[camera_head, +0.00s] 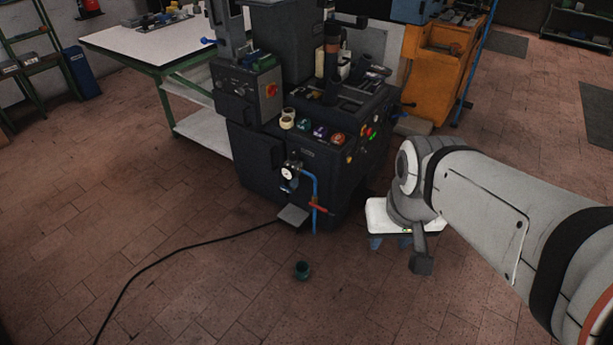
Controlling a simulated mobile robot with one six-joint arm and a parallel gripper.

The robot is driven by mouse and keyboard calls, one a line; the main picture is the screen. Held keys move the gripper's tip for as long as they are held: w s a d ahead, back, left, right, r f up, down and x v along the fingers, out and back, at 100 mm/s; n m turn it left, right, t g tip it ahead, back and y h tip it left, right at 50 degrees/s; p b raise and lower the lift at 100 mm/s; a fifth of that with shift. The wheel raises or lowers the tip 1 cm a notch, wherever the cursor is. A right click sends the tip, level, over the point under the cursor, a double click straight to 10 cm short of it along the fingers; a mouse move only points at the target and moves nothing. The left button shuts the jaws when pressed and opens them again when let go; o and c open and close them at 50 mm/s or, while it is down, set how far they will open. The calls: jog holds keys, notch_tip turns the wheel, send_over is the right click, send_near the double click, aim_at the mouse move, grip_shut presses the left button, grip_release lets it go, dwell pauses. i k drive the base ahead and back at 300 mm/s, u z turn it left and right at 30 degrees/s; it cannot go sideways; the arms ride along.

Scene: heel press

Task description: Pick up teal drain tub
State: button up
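The teal drain tub (302,270) is a small, round, dark teal container. It stands on the brick floor in front of the dark machine, left of my arm. My gripper (421,264) hangs down at the end of my grey-white arm, to the right of the tub and well apart from it. Only a dark block-like end of the gripper shows, so its fingers cannot be made out. Nothing can be seen in it.
The dark press machine (262,178) stands behind the tub, with a pedal (293,214) and a red-handled valve (318,208) low in front. A black cable (180,250) crosses the floor to the left. A low white-topped stool (378,222) stands behind my gripper. Floor around the tub is clear.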

aim_at(301, 267)
jog(key=i, duration=1.15)
jog(key=u, duration=0.65)
jog(key=k, duration=0.75)
jog(key=u, duration=0.1)
jog(key=i, duration=0.9)
jog(key=z, duration=0.1)
